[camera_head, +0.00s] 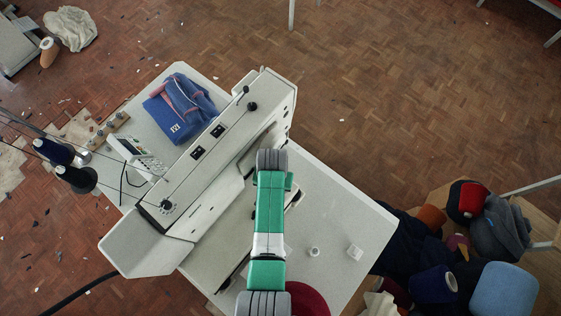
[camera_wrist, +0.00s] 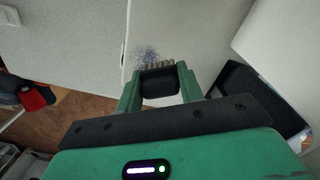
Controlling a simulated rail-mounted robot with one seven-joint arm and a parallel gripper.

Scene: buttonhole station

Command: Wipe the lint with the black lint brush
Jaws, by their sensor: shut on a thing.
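My gripper (camera_wrist: 158,73) shows in the wrist view with its two green fingers shut on the black lint brush (camera_wrist: 160,84). The brush's pale tan bristles point away from the gripper, toward the white surface. The lint (camera_wrist: 147,53) is a loose patch of blue specks on that white surface, just beyond and slightly left of the bristles. Bristles and lint overlap or nearly meet in the picture; I cannot tell whether they touch. In the head view, my arm hides the brush and lint.
The white sewing machine (camera_head: 208,150) stands across the white table (camera_head: 335,205). A small white spool (camera_head: 314,252) and a pale block (camera_head: 355,252) are on the table's right part. Yarn cones and fabric (camera_head: 435,285) crowd the lower right.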

